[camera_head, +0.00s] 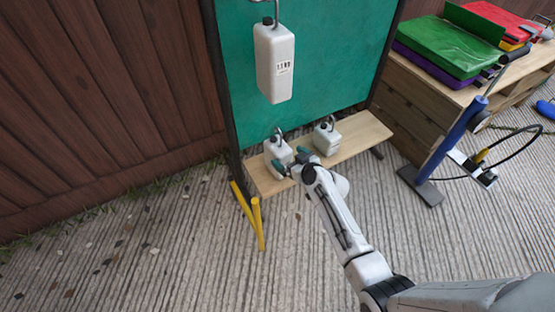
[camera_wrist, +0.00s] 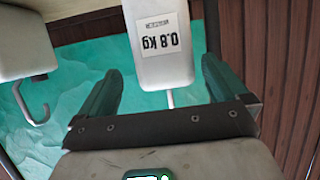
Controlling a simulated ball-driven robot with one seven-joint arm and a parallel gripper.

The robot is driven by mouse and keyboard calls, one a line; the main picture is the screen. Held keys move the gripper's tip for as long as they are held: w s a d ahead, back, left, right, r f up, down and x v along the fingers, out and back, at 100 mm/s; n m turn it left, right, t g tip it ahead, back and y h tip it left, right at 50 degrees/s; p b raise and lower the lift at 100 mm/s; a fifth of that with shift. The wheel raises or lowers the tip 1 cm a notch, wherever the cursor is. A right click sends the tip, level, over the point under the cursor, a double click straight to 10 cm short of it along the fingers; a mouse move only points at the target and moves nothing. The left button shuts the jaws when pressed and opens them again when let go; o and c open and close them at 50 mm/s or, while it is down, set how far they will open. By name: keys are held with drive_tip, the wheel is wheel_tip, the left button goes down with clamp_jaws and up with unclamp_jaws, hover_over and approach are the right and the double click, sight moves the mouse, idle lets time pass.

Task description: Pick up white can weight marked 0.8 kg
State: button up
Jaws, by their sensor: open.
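The white can weight marked 0.8 kg (camera_wrist: 160,62) shows upside down in the wrist view, its label toward my camera. In the head view the left white can (camera_head: 274,151), with a hook on top, stands on the low wooden shelf (camera_head: 356,131), with my gripper at it. My gripper (camera_head: 291,160) is open. In the wrist view its two green fingers stand apart, one on each side of the marked can, with gaps visible. The can's lower end is out of that view.
A second white can (camera_head: 327,139) stands to the right on the shelf; its hook shows in the wrist view (camera_wrist: 30,108). A larger can marked 1.1 kg (camera_head: 275,65) hangs above, before a green panel (camera_head: 335,50). Yellow legs (camera_head: 257,222) stand at the shelf's left.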

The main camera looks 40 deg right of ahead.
sight(275, 148)
drive_tip(key=x, duration=0.1)
drive_tip(key=b+x, duration=0.1)
drive_tip(key=x, duration=0.1)
drive_tip(key=b+x, duration=0.1)
drive_tip(key=x, duration=0.1)
drive_tip(key=shift+a+f, duration=0.25)
drive_tip(key=shift+a, duration=0.05)
drive_tip(key=c, duration=1.7)
drive_tip(key=shift+r, duration=0.2)
drive_tip(key=shift+c, duration=0.2)
